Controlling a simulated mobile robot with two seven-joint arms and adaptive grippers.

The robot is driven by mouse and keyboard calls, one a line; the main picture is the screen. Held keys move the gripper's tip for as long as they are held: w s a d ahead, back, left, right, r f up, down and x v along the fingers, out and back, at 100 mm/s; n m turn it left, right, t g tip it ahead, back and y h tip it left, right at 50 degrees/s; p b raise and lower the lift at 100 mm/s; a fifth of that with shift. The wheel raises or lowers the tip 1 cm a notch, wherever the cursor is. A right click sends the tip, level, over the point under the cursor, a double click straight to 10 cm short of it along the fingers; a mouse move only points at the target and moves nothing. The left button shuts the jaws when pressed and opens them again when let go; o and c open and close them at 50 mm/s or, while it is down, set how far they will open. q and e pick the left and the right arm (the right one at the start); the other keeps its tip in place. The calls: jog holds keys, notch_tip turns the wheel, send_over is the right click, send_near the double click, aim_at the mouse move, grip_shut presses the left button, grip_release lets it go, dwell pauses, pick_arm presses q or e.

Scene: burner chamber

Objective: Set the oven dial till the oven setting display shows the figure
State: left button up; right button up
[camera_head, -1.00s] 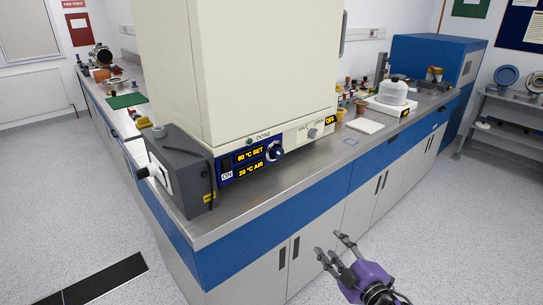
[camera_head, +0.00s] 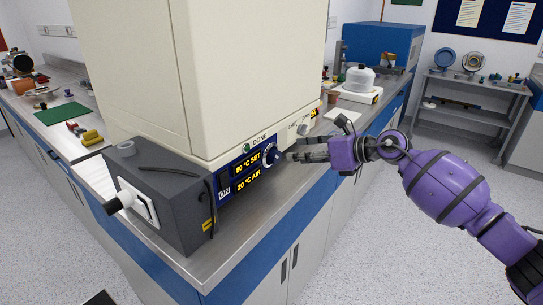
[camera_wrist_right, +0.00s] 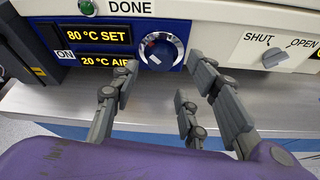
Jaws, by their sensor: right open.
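The oven (camera_head: 200,80) is a cream cabinet on a steel bench. Its blue panel carries the oven setting display (camera_head: 247,163), which reads 80 °C SET; it also reads so in the right wrist view (camera_wrist_right: 98,35). A lower line (camera_wrist_right: 103,61) reads 20 °C AIR. The round oven dial (camera_wrist_right: 162,49) has a dark blue face, a silver rim and a white mark. In the head view the dial (camera_head: 272,155) is just left of my fingertips. My right gripper (camera_head: 290,156) is open, its fingers (camera_wrist_right: 165,72) spread in front of the dial, no contact clear. My left gripper is not seen.
A SHUT/OPEN knob (camera_wrist_right: 275,57) is right of the dial. A green DONE button (camera_wrist_right: 87,8) is above the display. A grey switch box (camera_head: 165,195) stands left of the panel. A white-topped device (camera_head: 360,85) stands farther along the bench.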

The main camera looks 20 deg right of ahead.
aim_at(277, 158)
jog(key=shift+f+p+x, duration=0.2)
jog(key=shift+p+x, duration=0.1)
jog(key=shift+x, duration=3.3)
jog(key=shift+s+a, duration=0.1)
jog(key=shift+s, duration=0.1)
jog(key=shift+f, duration=0.1)
jog(key=c, duration=1)
